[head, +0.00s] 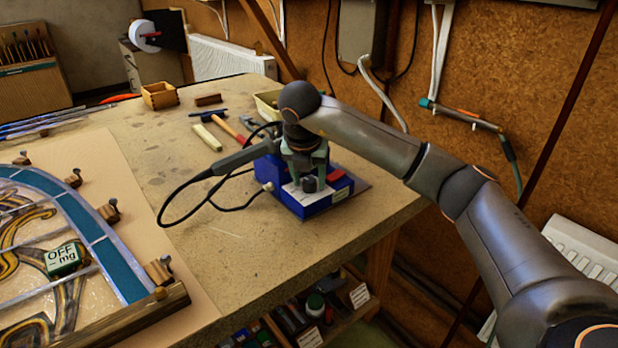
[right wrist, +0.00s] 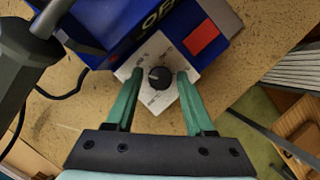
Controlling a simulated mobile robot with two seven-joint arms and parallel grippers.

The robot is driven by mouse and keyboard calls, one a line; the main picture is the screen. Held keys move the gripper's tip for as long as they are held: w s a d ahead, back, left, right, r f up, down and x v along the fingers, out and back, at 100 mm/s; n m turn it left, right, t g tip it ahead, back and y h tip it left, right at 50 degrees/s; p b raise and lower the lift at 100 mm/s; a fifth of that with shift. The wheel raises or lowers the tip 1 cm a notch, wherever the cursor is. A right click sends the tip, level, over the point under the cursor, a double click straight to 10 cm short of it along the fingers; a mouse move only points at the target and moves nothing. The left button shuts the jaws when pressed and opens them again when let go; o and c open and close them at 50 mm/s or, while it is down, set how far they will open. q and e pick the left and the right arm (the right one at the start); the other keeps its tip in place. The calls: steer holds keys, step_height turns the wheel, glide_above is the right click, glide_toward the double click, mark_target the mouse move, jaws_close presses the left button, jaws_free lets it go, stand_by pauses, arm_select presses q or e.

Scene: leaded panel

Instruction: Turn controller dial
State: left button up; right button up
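The controller (head: 312,207) is a blue box near the right edge of the workbench, with a white dial plate on its sloped face. Its black dial (right wrist: 159,78) sits at the middle of that plate in the right wrist view; it also shows in the head view (head: 309,184). My right gripper (head: 306,172) is above the controller. In the right wrist view its green fingers (right wrist: 159,75) stand open on either side of the dial, with a gap on each side. A red switch (right wrist: 201,38) sits beside the plate. My left gripper is not in view.
A soldering iron (head: 240,158) rests by the controller, its black cable looping over the bench. A hammer (head: 230,128) and a small wooden box (head: 159,95) lie farther back. The leaded panel (head: 75,230) fills the left, with a green-white block (head: 63,259) on it.

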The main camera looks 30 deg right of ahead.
steer(key=shift+o, duration=0.8)
arm_select(q)
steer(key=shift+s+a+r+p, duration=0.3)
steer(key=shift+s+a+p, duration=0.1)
steer(key=shift+p, duration=0.35)
arm_select(e)
steer(key=v, duration=1.2)
steer(key=shift+r, duration=0.25)
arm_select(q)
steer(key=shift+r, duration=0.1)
arm_select(e)
steer(key=shift+s, duration=0.15)
